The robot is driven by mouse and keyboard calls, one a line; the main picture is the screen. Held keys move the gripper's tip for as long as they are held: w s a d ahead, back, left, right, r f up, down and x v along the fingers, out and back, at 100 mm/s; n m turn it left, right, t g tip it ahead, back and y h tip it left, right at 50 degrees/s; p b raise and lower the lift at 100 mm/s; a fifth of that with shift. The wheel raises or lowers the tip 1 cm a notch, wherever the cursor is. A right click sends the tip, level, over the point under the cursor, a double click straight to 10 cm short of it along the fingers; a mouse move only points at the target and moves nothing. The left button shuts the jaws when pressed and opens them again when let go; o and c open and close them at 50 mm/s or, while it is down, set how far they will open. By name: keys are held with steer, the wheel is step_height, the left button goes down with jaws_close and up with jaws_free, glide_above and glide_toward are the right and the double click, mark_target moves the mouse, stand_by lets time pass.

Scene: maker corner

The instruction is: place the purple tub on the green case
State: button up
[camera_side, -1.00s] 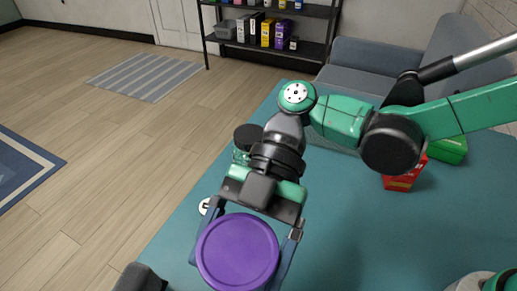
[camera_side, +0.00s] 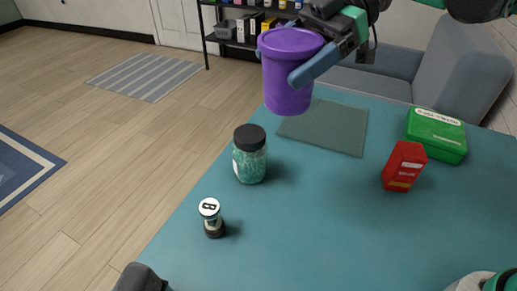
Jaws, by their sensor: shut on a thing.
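The purple tub (camera_side: 288,82) is in the upper middle of the side view, held up in the air above the far part of the table. My gripper (camera_side: 292,60) is shut on the tub near its rim, with one blue finger across its near right side. The tub looks roughly upright, with its rim tilted slightly. The green case (camera_side: 436,135) lies closed on the table at the far right, well apart from the tub. It has a white label on its lid.
A red box (camera_side: 404,166) stands just left of the green case. A dark green mat (camera_side: 325,127) lies at the far edge. A jar with a black lid (camera_side: 250,154) and a small stamp (camera_side: 211,217) marked B stand on the left. The table's middle (camera_side: 310,220) is clear.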

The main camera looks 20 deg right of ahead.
steer(key=w+d+m+t, duration=0.4)
steer(key=w+d+t, duration=0.1)
steer(key=d, duration=0.5)
steer(key=m+t+h, duration=0.9)
steer(key=m+h, duration=0.1)
steer(key=m, duration=0.3)
glide_above(438, 125)
step_height(438, 125, down, 12)
steer(key=r, duration=0.1)
steer(key=shift+a+f, duration=0.1)
steer(key=shift+f, duration=2.5)
steer(key=shift+f, duration=0.1)
steer(key=o, duration=1.3)
steer(key=shift+o, duration=0.2)
